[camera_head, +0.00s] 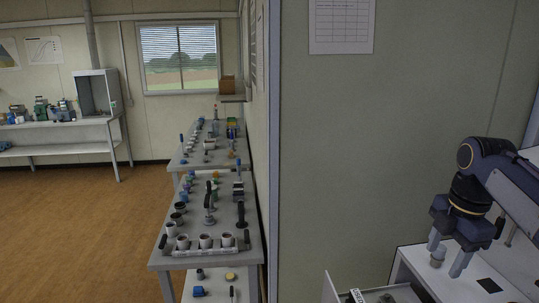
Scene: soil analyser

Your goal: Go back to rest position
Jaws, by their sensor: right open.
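My right gripper (449,263) is at the right side of the head view, pointing down over a white bench or cabinet (505,272). Its two grey fingers are apart. My right arm reaches in from the right edge. My left gripper is not in view.
A partition wall (400,140) stands close ahead. An open drawer or tray (400,293) is at the bottom. Left of the wall, a long table (160,259) carries a rack of cups (206,243) and tools. The brown floor (80,220) is clear.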

